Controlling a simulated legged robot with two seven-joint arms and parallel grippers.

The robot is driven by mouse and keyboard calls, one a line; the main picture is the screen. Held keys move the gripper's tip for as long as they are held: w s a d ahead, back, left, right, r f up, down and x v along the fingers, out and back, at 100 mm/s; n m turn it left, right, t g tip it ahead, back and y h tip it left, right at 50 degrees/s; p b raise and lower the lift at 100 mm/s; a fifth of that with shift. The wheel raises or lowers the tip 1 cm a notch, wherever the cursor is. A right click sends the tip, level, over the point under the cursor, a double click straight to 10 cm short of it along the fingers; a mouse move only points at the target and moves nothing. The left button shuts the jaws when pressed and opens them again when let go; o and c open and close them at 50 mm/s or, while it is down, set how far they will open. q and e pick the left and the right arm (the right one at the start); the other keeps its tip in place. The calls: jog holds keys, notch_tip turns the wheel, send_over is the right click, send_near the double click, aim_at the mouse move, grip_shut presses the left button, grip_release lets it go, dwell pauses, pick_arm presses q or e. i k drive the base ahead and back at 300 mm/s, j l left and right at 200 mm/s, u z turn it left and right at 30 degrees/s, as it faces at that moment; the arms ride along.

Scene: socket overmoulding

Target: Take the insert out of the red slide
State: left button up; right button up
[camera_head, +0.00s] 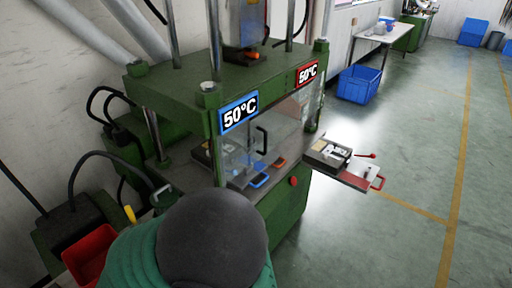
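The red slide (355,179) sticks out from the right side of the green press, with a red handle at its outer end. On it sits an open grey mould box (319,157) with small light and metallic pieces inside. The insert cannot be told apart from these pieces at this size. The blue slide (260,181) is inside the press, behind a clear guard. Neither of my grippers is in view.
The green press (170,80) carries blue and red 50°C signs. A dark grey rounded shape (212,240) above ribbed teal covers the bottom centre; I cannot tell what it is. A red bin (88,250) is lower left. A blue crate (360,84) stands behind. The right floor is clear.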

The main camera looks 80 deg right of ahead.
aim_at(335, 153)
jog(key=z, duration=3.35)
jog(key=u, duration=0.6)
jog(key=i+l+u, duration=0.2)
jog(key=l+u, duration=0.15)
jog(key=u, duration=0.15)
jog(key=i+l+u, duration=0.15)
jog(key=l+u, duration=0.3)
jog(key=i+l+u, duration=0.1)
jog(key=l+u, duration=0.75)
jog(key=u, duration=0.15)
